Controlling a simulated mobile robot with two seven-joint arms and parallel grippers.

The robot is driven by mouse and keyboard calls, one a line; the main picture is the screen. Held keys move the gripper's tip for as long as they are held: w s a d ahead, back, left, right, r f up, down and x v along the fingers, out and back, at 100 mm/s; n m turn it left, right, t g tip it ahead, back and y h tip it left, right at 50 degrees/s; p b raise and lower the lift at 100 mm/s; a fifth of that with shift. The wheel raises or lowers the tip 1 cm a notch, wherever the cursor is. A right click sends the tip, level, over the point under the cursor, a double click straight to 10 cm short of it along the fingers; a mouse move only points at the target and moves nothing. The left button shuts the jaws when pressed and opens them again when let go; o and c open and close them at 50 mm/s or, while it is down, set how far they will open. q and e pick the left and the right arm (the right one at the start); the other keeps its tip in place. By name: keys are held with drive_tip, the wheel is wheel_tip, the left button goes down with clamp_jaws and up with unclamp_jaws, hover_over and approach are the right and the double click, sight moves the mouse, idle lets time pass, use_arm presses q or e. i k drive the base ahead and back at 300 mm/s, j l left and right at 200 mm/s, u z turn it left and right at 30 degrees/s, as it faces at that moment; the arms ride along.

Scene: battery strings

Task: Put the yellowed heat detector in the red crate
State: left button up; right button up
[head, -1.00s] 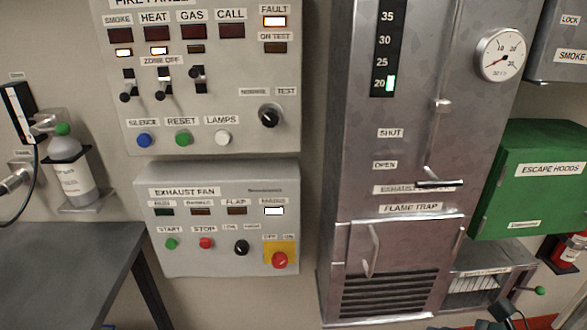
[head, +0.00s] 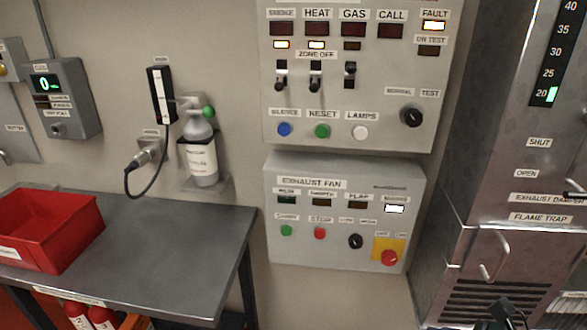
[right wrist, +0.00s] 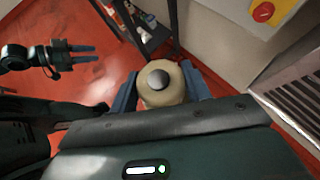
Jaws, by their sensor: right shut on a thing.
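The yellowed heat detector (right wrist: 160,88), a round cream-yellow body with a grey centre, is held between the blue fingers of my right gripper (right wrist: 162,92) in the right wrist view. That gripper is shut on it, above the red floor. My left gripper (right wrist: 78,56) shows at the left of the same view, with its blue fingers apart and nothing seen between them. The red crate (head: 68,246) sits on the grey table at the left of the head view, partly cut off by the frame edge.
The grey table (head: 185,245) has bare room right of the crate. A gas bottle (head: 200,155) hangs on the wall above it. The fire panel and exhaust fan box (head: 345,225) are on the wall, with the metal cabinet (head: 465,250) at right. Red extinguishers (head: 90,315) stand below the table.

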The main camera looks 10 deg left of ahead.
sight(31, 231)
drive_tip(key=j+u, duration=0.15)
drive_tip(key=j, duration=0.3)
drive_tip(key=j+u, duration=0.15)
drive_tip(key=j, duration=0.3)
drive_tip(key=j+u, duration=0.15)
drive_tip(key=j, duration=0.35)
drive_tip(key=i+j+u, duration=0.15)
drive_tip(key=j, duration=0.25)
drive_tip(key=i+j+u, duration=0.15)
drive_tip(key=j, duration=0.3)
drive_tip(key=j+u, duration=0.15)
drive_tip(key=j, duration=0.3)
drive_tip(key=i+j, duration=0.1)
drive_tip(key=j, duration=0.5)
drive_tip(key=i+j+u, duration=0.1)
drive_tip(key=i+j, duration=0.5)
